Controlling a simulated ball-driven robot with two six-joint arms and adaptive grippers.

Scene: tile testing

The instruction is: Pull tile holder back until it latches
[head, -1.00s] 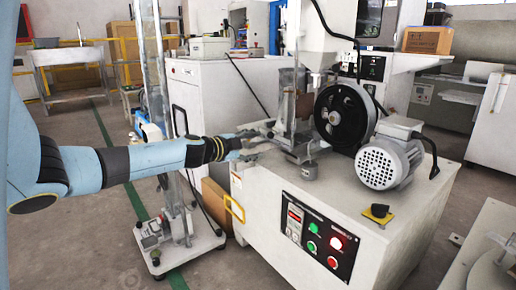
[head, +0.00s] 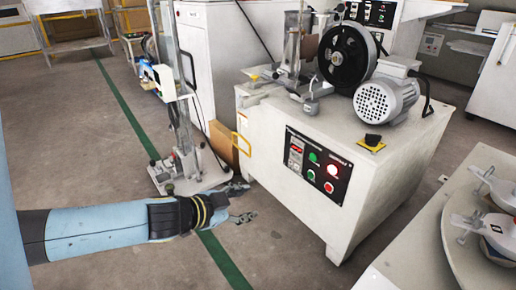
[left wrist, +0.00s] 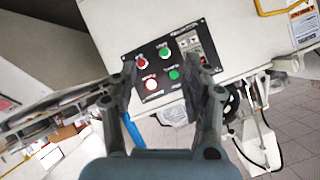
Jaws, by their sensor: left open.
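The tile holder (head: 291,63) stands upright on the top of the tile testing machine (head: 262,98), just left of the black wheel (head: 346,55). A brownish piece, perhaps the tile, shows between the holder and the wheel. I cannot tell whether the holder is latched. My left gripper (head: 243,203) is open and empty, low in front of the machine's left side and well apart from the holder. In the left wrist view the open fingers (left wrist: 166,84) frame the control panel (left wrist: 168,62), with nothing between them. The holder is not clear there. My right gripper is not in view.
A grey motor (head: 388,101) and a yellow-black switch (head: 372,142) sit on the machine's right side. A table with metal clamps (head: 492,185) is at lower right. Floor in front is clear.

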